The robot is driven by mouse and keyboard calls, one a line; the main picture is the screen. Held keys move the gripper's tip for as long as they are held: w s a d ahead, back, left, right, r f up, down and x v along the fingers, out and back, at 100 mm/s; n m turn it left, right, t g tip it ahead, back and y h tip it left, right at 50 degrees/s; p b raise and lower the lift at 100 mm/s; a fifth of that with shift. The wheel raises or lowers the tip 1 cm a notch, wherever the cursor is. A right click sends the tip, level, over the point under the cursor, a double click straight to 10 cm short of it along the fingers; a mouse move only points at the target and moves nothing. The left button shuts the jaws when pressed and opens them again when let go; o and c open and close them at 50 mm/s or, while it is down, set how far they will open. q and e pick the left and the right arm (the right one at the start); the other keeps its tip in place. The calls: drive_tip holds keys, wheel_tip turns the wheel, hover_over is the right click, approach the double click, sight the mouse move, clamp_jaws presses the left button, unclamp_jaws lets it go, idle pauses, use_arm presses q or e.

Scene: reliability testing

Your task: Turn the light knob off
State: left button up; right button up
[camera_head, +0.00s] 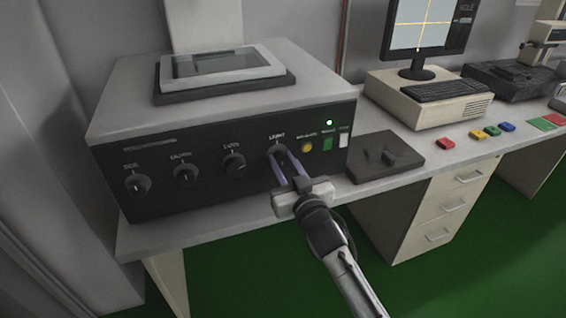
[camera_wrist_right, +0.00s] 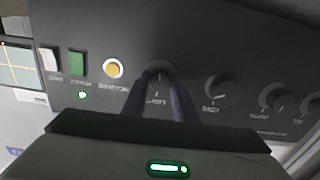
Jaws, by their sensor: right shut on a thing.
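The light knob is the rightmost of several dark round knobs on the black front panel of a grey machine (camera_head: 220,85). In the head view my right gripper (camera_head: 277,155) reaches the panel with its fingers on this knob, which they mostly cover. In the right wrist view the light knob (camera_wrist_right: 158,70) shows between the tips of my right gripper (camera_wrist_right: 160,85), which is shut on it. A small green lamp (camera_head: 329,122) on the panel is lit; it also glows in the right wrist view (camera_wrist_right: 82,95). My left gripper is not in view.
Other knobs (camera_head: 234,163) sit left of the light knob. A yellow button (camera_head: 307,147) and a green switch (camera_head: 327,144) are close on its right. A dark pad (camera_head: 385,160) lies beside the machine. A monitor (camera_head: 428,28) and keyboard (camera_head: 450,90) stand farther right.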

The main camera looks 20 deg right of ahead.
drive_tip(key=n, duration=0.4)
drive_tip(key=shift+p, duration=0.35)
drive_tip(key=n, duration=0.4)
drive_tip(key=shift+n, duration=0.3)
drive_tip(key=n, duration=0.4)
drive_tip(key=shift+f+n, duration=0.1)
drive_tip(key=shift+n, duration=0.2)
drive_tip(key=n, duration=0.4)
drive_tip(key=shift+p, duration=0.35)
drive_tip(key=n, duration=0.5)
drive_tip(key=n+p, duration=0.1)
drive_tip(key=n, duration=0.2)
drive_tip(key=shift+n, duration=0.3)
drive_tip(key=n+p, duration=0.1)
drive_tip(key=n, duration=0.2)
drive_tip(key=shift+n, duration=0.3)
drive_tip(key=shift+n+p, duration=0.9)
drive_tip(key=shift+n, duration=1.1)
